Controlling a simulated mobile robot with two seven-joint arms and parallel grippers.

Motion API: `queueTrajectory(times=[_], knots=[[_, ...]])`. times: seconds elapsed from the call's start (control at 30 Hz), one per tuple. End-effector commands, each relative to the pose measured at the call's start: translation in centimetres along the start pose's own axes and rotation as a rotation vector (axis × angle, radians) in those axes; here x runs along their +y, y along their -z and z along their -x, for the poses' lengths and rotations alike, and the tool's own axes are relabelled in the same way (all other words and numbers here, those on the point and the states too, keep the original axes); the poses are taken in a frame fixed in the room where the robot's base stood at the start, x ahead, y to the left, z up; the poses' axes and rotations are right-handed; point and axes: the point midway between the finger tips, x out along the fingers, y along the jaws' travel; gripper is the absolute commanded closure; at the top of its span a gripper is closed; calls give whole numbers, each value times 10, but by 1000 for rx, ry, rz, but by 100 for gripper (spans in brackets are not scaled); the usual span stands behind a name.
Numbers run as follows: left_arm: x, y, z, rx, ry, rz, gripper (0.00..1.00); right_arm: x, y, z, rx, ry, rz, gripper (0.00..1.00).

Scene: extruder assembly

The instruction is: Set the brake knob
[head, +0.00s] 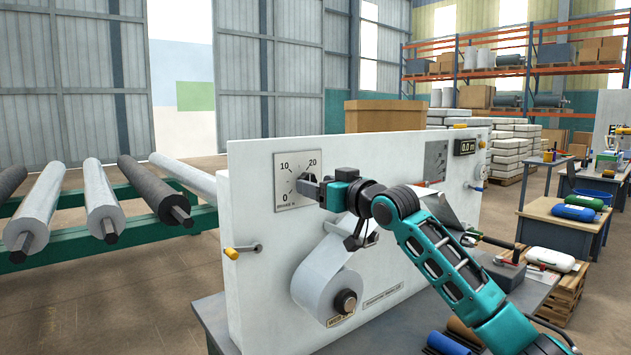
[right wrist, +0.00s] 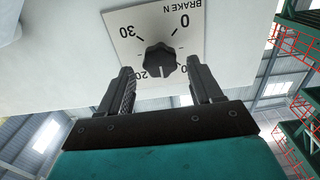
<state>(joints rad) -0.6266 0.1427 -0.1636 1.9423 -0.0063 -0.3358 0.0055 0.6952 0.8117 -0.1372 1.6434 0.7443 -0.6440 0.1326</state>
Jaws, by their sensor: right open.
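The brake dial plate (head: 284,162) is a pale square with numbers, on the upper left of the white machine panel. In the right wrist view the plate (right wrist: 118,24) appears upside down, with the black ridged brake knob (right wrist: 158,58) at its centre. A light pointer mark on the knob seems to face between 10 and 20. My right gripper (head: 308,186) is in front of the plate and largely hides the knob in the head view. In the right wrist view its open fingers (right wrist: 160,68) stand on either side of the knob, with gaps at both sides. My left gripper is not in view.
A white roll (head: 325,285) on a spindle sits below the dial. A yellow-tipped lever (head: 232,253) sticks out at the panel's left. A digital display (head: 465,146) is at the upper right. Conveyor rollers (head: 100,195) lie left, and a workbench (head: 560,222) stands right.

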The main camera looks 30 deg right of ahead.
Motion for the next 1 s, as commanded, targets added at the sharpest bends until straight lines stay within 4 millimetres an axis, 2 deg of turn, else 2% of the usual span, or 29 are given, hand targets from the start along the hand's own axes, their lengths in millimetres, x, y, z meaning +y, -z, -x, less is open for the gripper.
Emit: queueTrajectory(times=[0.13, 0.8, 1.0], knots=[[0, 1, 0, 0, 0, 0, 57, 0, 0, -17, 0, 0, -1, 35], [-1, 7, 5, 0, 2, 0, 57, 0, -1, -17, -1, 0, 0, 35], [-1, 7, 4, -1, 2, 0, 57, 0, -1, -17, -1, 0, 0, 52]])
